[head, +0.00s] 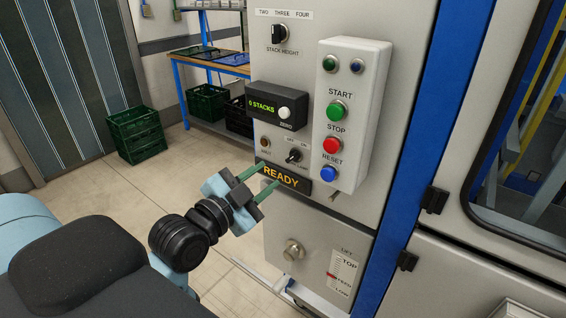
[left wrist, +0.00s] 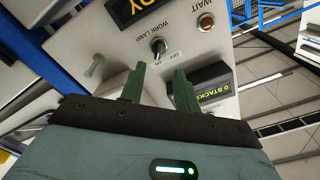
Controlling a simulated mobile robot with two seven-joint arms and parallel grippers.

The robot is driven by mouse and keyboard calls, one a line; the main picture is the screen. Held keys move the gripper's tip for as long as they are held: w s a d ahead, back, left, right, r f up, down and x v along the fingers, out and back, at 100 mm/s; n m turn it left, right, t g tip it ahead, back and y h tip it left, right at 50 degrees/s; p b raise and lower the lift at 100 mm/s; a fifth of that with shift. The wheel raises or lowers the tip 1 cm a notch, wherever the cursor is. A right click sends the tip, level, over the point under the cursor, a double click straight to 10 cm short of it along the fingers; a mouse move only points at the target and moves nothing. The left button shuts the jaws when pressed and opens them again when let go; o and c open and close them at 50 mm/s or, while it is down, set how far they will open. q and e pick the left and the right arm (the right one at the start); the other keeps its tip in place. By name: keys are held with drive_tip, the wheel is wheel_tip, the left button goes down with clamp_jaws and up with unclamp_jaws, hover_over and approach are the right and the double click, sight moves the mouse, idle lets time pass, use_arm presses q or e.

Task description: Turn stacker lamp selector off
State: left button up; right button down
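The lamp selector (head: 294,156) is a small dark knob on the grey control panel, below OFF and ON marks and above the READY display (head: 284,178). I cannot tell for certain which mark it points to. In the left wrist view the selector (left wrist: 158,46) shows beyond the fingertips, beside a WORK LAMP label. My left gripper (head: 271,174) is in front of the READY display, below and left of the selector. Its two green fingers (left wrist: 158,70) are apart with nothing between them, and they appear clear of the knob. My right gripper is not in view.
A raised button box (head: 354,110) with start, stop and reset buttons stands out right of the selector. The stack counter (head: 276,107) juts out above it. A round knob (head: 293,250) is below. Green crates (head: 135,134) stand on the floor at left.

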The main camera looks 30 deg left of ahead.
sight(289, 160)
use_arm(q)
drive_tip(key=shift+w+f, duration=0.1)
drive_tip(key=shift+w, duration=0.05)
drive_tip(key=shift+w+d, duration=0.2)
drive_tip(key=shift+w, duration=1.7)
drive_tip(key=shift+w+d, duration=0.15)
drive_tip(key=shift+w, duration=1.7)
clamp_jaws()
